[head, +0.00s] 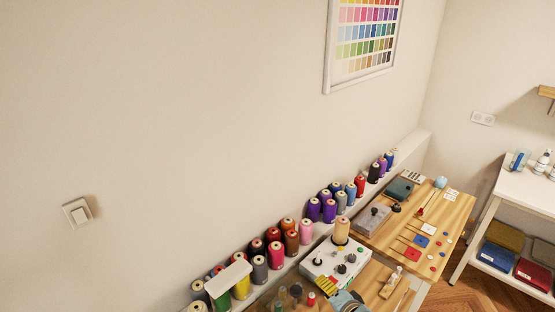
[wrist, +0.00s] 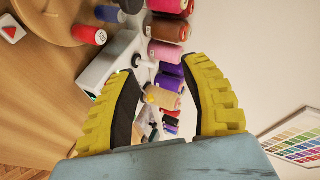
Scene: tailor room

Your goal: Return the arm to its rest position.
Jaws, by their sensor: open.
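My gripper (wrist: 163,75) shows in the wrist view with its two yellow, black-padded fingers spread apart and nothing held between them. In the head view my gripper (head: 327,287) is at the bottom edge, in front of the white machine box (head: 325,262). A tan thread spool (head: 341,231) stands on the back of that box. In the wrist view the tan spool (wrist: 162,98) appears in the gap between the fingers, beyond them and apparently not touched. Most of my arm is out of view.
A ledge along the wall holds several coloured spools (head: 277,256). To the right, a wooden worktop (head: 455,215) carries small cards, boxes and buttons. A white shelf unit (head: 523,190) stands at far right. The wall above, with a colour chart (head: 364,40), is clear.

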